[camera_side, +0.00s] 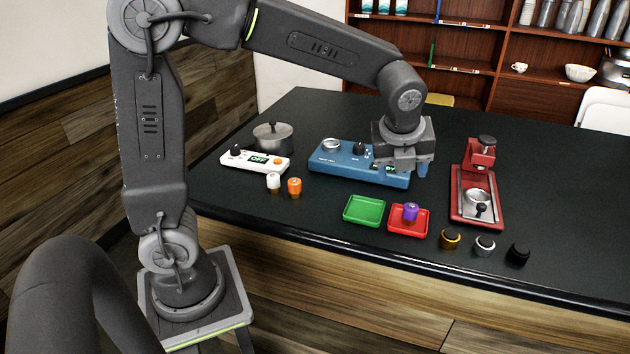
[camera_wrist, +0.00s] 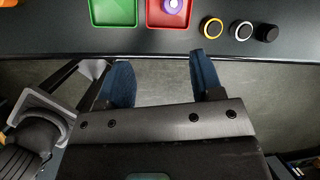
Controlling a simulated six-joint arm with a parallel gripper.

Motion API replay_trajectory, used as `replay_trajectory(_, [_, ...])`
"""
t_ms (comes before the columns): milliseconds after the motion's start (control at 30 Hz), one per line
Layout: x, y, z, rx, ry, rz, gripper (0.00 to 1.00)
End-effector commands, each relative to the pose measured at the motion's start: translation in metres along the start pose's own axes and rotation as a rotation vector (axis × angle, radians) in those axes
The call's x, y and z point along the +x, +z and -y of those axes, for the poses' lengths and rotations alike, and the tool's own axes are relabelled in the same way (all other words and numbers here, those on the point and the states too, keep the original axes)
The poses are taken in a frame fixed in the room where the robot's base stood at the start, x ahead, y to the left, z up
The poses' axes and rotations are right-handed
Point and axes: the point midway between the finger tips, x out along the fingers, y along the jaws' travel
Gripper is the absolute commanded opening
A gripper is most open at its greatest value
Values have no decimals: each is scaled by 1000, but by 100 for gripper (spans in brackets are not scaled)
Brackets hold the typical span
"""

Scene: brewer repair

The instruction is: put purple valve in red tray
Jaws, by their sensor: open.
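The purple valve (camera_side: 410,212) sits in the red tray (camera_side: 397,226) on the dark table, in the side view. The purple valve (camera_wrist: 174,6) and the red tray (camera_wrist: 157,20) also show at the top edge of the wrist view, partly cut off. My gripper (camera_side: 408,172) is above the table near the right end of the blue device, behind and above the red tray, clear of the valve. In the wrist view my gripper (camera_wrist: 160,75) has its two blue fingers spread apart with nothing between them.
A green tray (camera_side: 364,210) lies left of the red one. A blue device (camera_side: 350,163), a white device (camera_side: 255,160), a pot (camera_side: 272,136) and a red machine (camera_side: 478,190) stand around. White and orange valves (camera_side: 294,187) lie at left; several rings or knobs (camera_side: 484,244) at front right.

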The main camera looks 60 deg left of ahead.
Motion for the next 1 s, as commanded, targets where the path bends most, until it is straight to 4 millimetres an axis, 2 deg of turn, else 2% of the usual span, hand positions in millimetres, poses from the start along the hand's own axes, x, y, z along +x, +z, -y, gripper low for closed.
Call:
replay_trajectory(33, [-14,-2,-13,-145,-19,-6,60])
replay_trajectory(100, [-30,-8,-32,-382,-41,-25,60])
replay_trajectory(300, [-64,-31,-86,-1058,-80,-106,60])
replay_trajectory(500, [-79,-59,-132,-1676,-84,-213,60])
replay_trajectory(600, [-81,-70,-148,-1901,-74,-261,60])
replay_trajectory(700, [-81,-78,-157,-2046,-62,-292,60])
replay_trajectory(800, [-81,-81,-161,-2120,-54,-309,60])
replay_trajectory(1000, [-81,-82,-162,-2137,-50,-312,60])
